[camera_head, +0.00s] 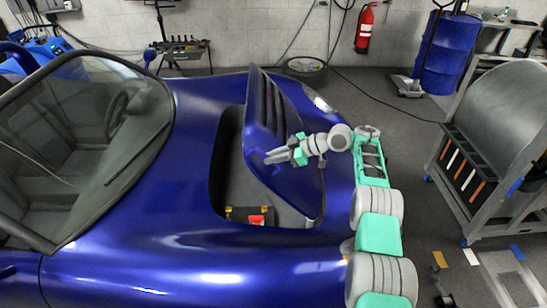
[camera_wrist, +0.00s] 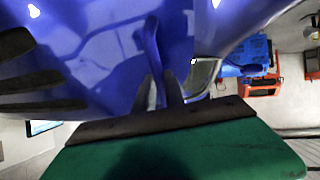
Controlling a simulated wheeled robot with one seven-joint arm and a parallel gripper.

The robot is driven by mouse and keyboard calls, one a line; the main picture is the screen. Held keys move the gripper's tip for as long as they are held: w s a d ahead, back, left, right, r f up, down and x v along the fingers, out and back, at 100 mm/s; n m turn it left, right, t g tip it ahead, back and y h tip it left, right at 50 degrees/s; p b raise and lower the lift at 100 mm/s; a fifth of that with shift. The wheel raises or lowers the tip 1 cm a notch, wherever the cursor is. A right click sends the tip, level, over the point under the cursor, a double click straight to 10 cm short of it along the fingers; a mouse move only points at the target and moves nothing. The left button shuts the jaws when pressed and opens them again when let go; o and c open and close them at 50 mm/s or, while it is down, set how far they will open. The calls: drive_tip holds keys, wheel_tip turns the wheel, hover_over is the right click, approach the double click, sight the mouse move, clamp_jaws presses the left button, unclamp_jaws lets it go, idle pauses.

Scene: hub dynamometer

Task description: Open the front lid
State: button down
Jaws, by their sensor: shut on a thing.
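The blue front lid (camera_head: 262,112) of the car stands raised and steeply tilted over the front compartment (camera_head: 240,190), which shows open beneath it. The lid has dark slots near its upper end. My gripper (camera_head: 272,157) reaches in from the right and is at the lid's face. In the wrist view, the dark fingers of my gripper (camera_wrist: 166,88) are shut on a slim blue handle (camera_wrist: 150,45) that stands out from the lid. The exact finger contact is partly hidden in the head view.
The blue car body (camera_head: 160,240) fills the left and middle. A red item (camera_head: 256,220) lies in the compartment. A grey metal cart (camera_head: 490,150) stands at the right. A blue barrel (camera_head: 449,50) and a red extinguisher (camera_head: 365,28) are at the back.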

sight(263, 153)
drive_tip(key=c, duration=1.4)
unclamp_jaws()
wheel_tip(263, 153, up, 4)
drive_tip(key=p, duration=0.2)
drive_tip(key=shift+f+p, duration=0.2)
drive_tip(key=shift+p, duration=0.15)
drive_tip(key=shift+f+b, duration=0.4)
drive_tip(key=shift+b, duration=0.4)
drive_tip(key=s+r+b, duration=0.1)
drive_tip(key=b, duration=0.3)
drive_tip(key=s+d+r+b, duration=0.2)
drive_tip(key=s+r, duration=0.7)
drive_tip(key=s, duration=0.3)
drive_tip(key=shift+s+d, duration=0.3)
drive_tip(key=shift+s, duration=0.1)
drive_tip(key=shift+r, duration=0.1)
